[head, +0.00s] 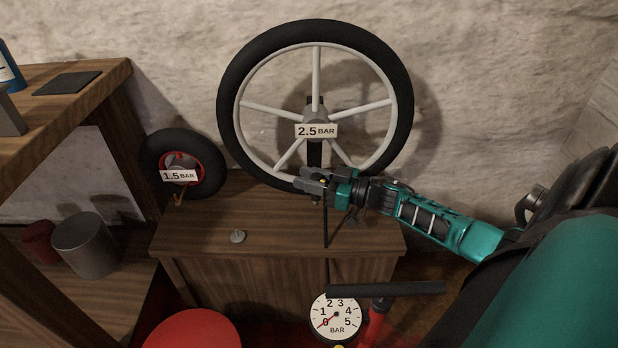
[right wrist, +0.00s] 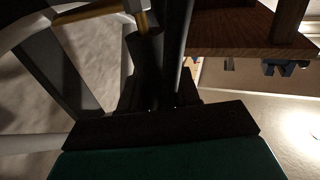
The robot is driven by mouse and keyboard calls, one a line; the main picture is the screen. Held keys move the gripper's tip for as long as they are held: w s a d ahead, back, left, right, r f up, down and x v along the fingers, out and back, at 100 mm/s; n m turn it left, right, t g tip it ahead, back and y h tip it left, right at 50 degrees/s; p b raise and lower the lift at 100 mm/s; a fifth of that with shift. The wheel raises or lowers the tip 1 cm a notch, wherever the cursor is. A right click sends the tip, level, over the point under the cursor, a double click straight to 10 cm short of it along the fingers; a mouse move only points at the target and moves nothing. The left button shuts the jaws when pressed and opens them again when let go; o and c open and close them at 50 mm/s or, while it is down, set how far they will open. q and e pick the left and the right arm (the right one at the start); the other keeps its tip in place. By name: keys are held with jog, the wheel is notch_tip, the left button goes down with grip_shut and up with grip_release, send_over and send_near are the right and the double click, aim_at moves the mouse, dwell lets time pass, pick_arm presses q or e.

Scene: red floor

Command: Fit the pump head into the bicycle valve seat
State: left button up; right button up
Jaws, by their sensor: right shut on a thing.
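A large bicycle wheel (head: 397,135) with a black tyre and pale spokes stands upright on the wooden bench, behind a "2.5 BAR" sign (head: 316,131). My right gripper (head: 316,184) is at the wheel's lower rim, shut on the dark pump head (right wrist: 149,68). A black hose (head: 326,228) hangs from there toward the pump. In the right wrist view a brass valve stem (right wrist: 142,20) shows at the upper end of the pump head. They overlap in the picture; I cannot tell whether the head is seated. My left gripper is not in view.
The pump's gauge (head: 336,317) and black handle (head: 385,289) are in front of the bench (head: 200,225). A small wheel (head: 211,160) marked "1.5 BAR" stands left. A small metal piece (head: 237,237) lies on the bench. A grey can (head: 86,247) and red stool (head: 193,330) are lower left.

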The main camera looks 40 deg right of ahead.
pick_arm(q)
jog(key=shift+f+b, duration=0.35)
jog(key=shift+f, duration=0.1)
pick_arm(e)
jog(key=shift+f, duration=0.6)
jog(key=o, duration=1.1)
jog(key=shift+s+d, duration=0.3)
jog(key=shift+s, duration=0.2)
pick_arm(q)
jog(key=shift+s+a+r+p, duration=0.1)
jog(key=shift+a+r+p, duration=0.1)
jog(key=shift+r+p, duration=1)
pick_arm(e)
jog(key=shift+v, duration=5.9)
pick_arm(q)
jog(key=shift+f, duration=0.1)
pick_arm(e)
jog(key=shift+r, duration=0.1)
